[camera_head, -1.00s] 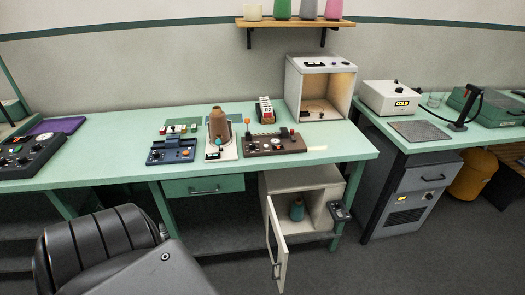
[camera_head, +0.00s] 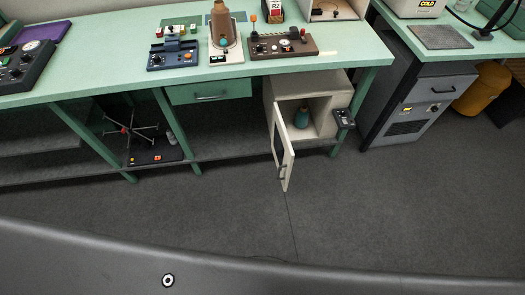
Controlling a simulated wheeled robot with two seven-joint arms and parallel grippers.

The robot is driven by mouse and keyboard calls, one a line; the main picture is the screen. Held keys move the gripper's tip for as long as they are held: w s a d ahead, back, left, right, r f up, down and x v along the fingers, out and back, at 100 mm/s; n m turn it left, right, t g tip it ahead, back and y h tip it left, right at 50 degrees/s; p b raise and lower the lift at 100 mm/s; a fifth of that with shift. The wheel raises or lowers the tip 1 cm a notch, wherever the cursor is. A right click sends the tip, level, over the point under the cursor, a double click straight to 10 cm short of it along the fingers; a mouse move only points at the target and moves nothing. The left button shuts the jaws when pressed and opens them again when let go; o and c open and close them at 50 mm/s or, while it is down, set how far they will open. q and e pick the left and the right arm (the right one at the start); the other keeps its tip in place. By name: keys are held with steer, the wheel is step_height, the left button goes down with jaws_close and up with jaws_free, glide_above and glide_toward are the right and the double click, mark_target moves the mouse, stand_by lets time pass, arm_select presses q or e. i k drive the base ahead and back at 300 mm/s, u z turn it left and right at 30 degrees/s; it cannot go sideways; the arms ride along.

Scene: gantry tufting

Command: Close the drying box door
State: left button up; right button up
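The drying box (camera_head: 285,92) is a cream cabinet under the right end of the green table. Its door (camera_head: 287,160) stands wide open, swung out toward me from the left side of the opening, with a dark window and a handle (camera_head: 283,172) near its free edge. A teal cone of yarn (camera_head: 302,117) stands inside the box. Neither of my grippers is in view.
The green table (camera_head: 110,50) carries control boxes and a brown yarn cone (camera_head: 223,30). A small dark control unit (camera_head: 344,118) is at the box's right side. A grey cabinet (camera_head: 415,110) stands further right. The floor (camera_head: 380,210) before the door is clear.

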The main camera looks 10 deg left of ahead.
mark_target(283, 153)
steer(key=z, duration=0.05)
steer(key=i, duration=0.5)
steer(key=z, duration=1.4)
steer(key=k, duration=0.95)
steer(key=u, duration=1.2)
steer(key=i, duration=0.5)
